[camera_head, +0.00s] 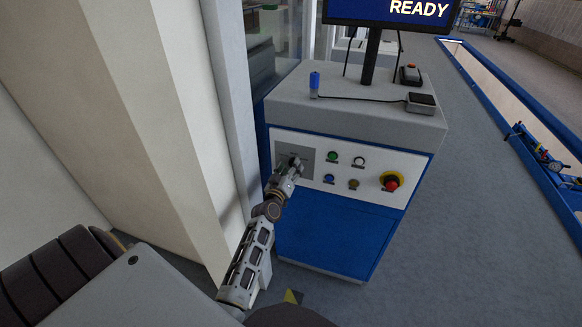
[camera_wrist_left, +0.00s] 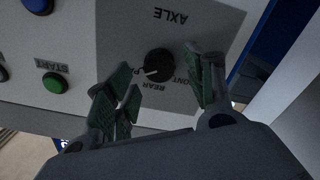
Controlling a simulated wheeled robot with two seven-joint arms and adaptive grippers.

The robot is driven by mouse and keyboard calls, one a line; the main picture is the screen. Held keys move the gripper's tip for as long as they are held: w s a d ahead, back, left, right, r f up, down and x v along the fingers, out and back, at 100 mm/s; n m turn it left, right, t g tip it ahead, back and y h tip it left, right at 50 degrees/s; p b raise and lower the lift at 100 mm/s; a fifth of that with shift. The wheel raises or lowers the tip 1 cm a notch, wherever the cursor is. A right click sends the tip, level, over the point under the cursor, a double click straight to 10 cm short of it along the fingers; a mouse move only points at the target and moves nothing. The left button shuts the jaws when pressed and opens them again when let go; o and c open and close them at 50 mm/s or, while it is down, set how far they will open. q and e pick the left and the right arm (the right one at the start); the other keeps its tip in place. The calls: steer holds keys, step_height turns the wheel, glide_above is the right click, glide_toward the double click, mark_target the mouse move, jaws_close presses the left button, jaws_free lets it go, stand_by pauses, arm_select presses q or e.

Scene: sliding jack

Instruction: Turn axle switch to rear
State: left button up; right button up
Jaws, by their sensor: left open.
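The axle switch (camera_wrist_left: 159,64) is a round black knob with a pale pointer line, on a grey plate marked AXLE, FRONT and REAR. It shows in the left wrist view, where the picture is upside down. My left gripper (camera_wrist_left: 165,92) is open, with one green-padded finger on each side below the knob and no clear contact. In the head view my left gripper (camera_head: 290,164) is at the grey plate (camera_head: 306,154) on the panel's left and hides most of the knob. My right gripper is not in view.
The white panel (camera_head: 345,151) also has a green button (camera_head: 333,157), a white one (camera_head: 358,161), a blue one (camera_head: 329,179), a yellowish one (camera_head: 353,184) and a red emergency stop (camera_head: 391,181). A pale wall column (camera_head: 150,120) stands close left of my arm.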

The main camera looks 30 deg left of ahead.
arm_select(q)
steer(key=shift+w+a, duration=0.2)
steer(key=shift+w, duration=0.45)
steer(key=c, duration=1)
